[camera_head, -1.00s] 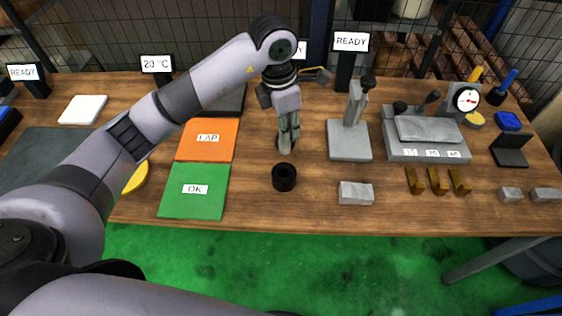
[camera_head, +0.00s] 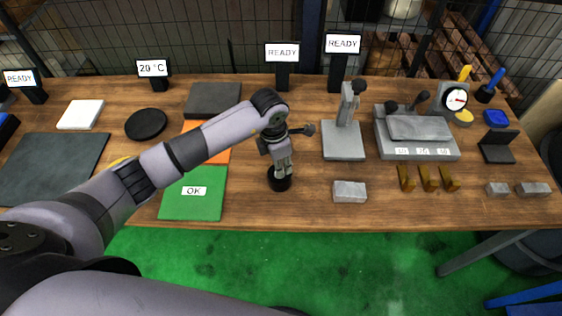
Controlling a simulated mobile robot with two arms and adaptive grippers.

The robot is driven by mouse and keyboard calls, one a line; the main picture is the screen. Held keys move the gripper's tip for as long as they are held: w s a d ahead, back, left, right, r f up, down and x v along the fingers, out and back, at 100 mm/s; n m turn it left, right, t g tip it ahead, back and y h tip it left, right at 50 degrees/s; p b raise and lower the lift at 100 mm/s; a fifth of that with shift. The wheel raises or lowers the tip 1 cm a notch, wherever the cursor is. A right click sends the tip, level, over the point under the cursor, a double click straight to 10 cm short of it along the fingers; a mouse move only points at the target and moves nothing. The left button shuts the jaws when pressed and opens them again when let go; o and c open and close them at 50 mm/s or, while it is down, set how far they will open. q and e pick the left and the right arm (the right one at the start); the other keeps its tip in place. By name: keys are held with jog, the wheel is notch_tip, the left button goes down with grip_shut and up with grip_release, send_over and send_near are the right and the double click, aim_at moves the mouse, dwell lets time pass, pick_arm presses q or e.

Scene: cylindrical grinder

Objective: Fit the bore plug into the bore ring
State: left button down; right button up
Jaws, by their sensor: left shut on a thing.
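The bore ring (camera_head: 280,184) is a short black cylinder standing on the wooden table, just right of the green OK mat. My left gripper (camera_head: 283,172) points down right over the ring, its fingertips at the ring's top opening. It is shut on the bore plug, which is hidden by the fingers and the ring. I cannot tell how deep the plug sits in the ring. My right gripper is not in view.
The green OK mat (camera_head: 193,204) lies left of the ring. A grey metal block (camera_head: 350,191) lies to the right, with a grey stand (camera_head: 343,143) behind it. Brass pieces (camera_head: 428,178) and a grey fixture (camera_head: 418,148) are farther right. The table's front edge is close.

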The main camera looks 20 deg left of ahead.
pick_arm(q)
jog(key=c, duration=1.9)
grip_release()
jog(key=shift+f, duration=0.15)
jog(key=o, duration=0.5)
jog(key=shift+c, duration=0.2)
jog(key=shift+r, duration=0.7)
jog(key=r+b, duration=0.1)
jog(key=r, duration=0.2)
jog(key=r+b, duration=0.1)
jog(key=r, duration=0.2)
jog(key=a+r+b, duration=0.1)
jog(key=r, duration=0.2)
jog(key=shift+s+r, duration=0.3)
jog(key=shift+s, duration=0.05)
jog(key=shift+s+a+r, duration=0.1)
jog(key=shift+r, duration=0.6)
